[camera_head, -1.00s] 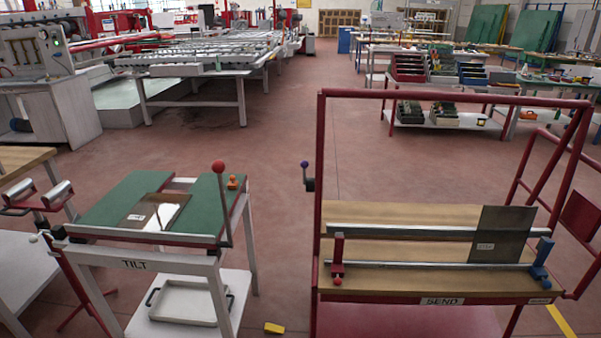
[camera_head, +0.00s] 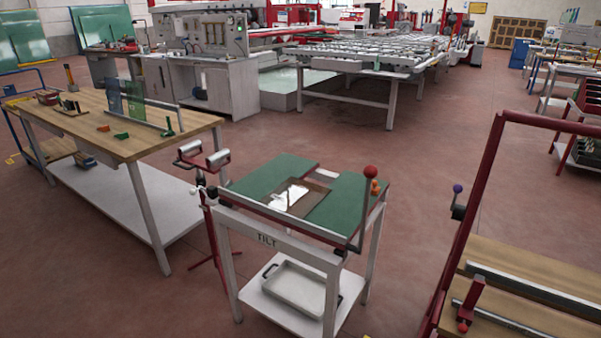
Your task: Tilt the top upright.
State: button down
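The tilt table stands in the middle of the view, with "TILT" written on its white front rail (camera_head: 272,241). Its green top (camera_head: 332,211) lies about level. A brown-tinted glass pane (camera_head: 297,197) with a bright reflection lies flat on the top. A lever with a red ball knob (camera_head: 370,171) stands up at the table's right side, and a small orange object (camera_head: 375,187) sits beside it. My gripper is not in view.
A wooden bench (camera_head: 150,140) holding small racks and glass stands at left. A red roller stand (camera_head: 208,182) is close to the tilt table's left. A red-framed cart (camera_head: 470,210) is at right. A white tray (camera_head: 294,290) sits on the lower shelf. Floor is open behind.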

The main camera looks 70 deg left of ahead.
aim_at(337, 219)
jog(key=u, duration=2.2)
jog(key=k, duration=0.5)
jog(key=z, duration=0.35)
jog(key=i, duration=0.5)
